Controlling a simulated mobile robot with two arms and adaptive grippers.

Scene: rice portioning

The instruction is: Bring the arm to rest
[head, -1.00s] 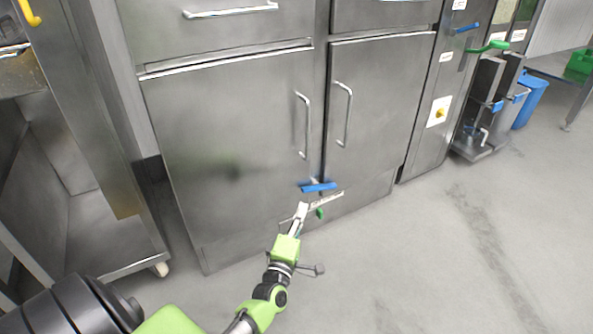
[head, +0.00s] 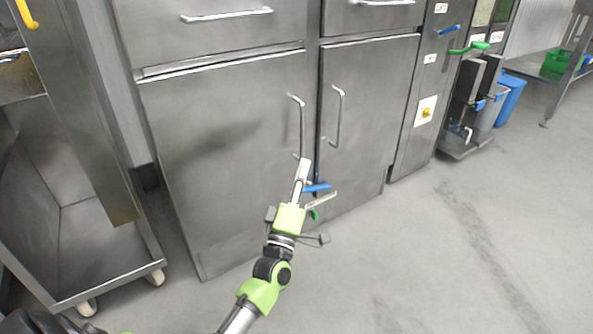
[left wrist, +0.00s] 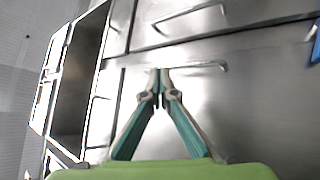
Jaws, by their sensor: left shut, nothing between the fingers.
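My left arm comes in from the bottom of the head view, and its gripper (head: 302,172) is in front of the steel cabinet (head: 225,170), near the lower end of a vertical door handle. In the left wrist view, the fingers of this gripper (left wrist: 160,76) meet at their tips, shut and empty, with the cabinet front behind them. Whether the fingertips touch the cabinet cannot be told. My right gripper is in neither view.
A wheeled steel rack (head: 107,282) stands at the left. Small blue (head: 317,187) and green parts show behind my gripper. A blue bin (head: 511,98) and a green crate (head: 556,62) are at the far right. The grey floor (head: 430,260) is clear at the right.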

